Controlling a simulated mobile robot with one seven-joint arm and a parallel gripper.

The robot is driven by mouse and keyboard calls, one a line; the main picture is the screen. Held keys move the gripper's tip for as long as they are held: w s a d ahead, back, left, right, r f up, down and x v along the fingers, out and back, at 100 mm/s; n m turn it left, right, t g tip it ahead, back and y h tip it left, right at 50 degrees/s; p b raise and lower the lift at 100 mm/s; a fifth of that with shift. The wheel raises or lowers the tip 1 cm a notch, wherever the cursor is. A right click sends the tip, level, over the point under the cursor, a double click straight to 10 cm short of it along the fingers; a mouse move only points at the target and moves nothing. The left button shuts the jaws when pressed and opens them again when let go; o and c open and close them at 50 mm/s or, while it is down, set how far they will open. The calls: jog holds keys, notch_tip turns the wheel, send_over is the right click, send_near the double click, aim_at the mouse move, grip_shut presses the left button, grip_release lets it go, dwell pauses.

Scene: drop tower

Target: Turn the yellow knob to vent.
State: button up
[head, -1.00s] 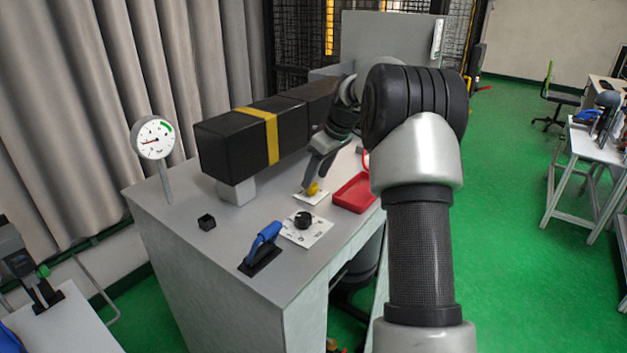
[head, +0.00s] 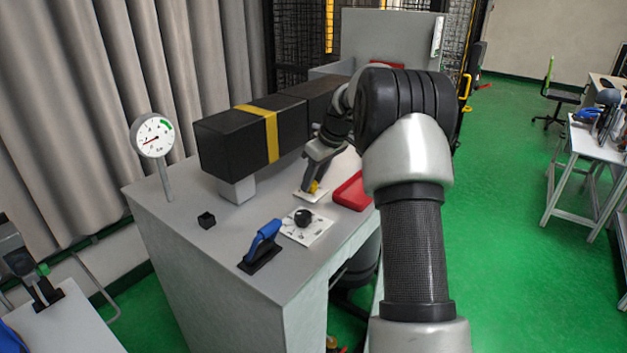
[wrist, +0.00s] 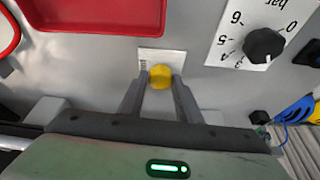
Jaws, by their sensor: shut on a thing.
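The yellow knob (wrist: 160,76) sits on a small white plate (wrist: 150,58) on the grey bench top. In the wrist view it lies between the fingertips of my gripper (wrist: 161,82), which is shut on it. In the head view my gripper (head: 313,184) reaches down to the plate, and only a small part of the yellow knob (head: 314,187) shows. The lettering on the plate is too small to read, and the knob's pointing direction is hidden.
A red tray (head: 353,192) lies right of the knob. A black dial knob (head: 303,216) on a numbered plate and a blue-handled lever (head: 264,240) are nearer. A gauge (head: 153,137) stands at the left. A long black box with a yellow band (head: 271,136) lies behind.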

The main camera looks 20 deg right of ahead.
jog(key=m+h+b, duration=0.1)
jog(key=m, duration=0.2)
jog(key=shift+a+m+t, duration=0.1)
jog(key=shift+m+t, duration=0.3)
jog(key=shift+c, duration=0.2)
jog(key=shift+o, duration=0.2)
jog(key=o, duration=1)
jog(key=v, duration=1.7)
jog(key=shift+a+r+b, duration=0.25)
jog(key=shift+r+b, duration=0.05)
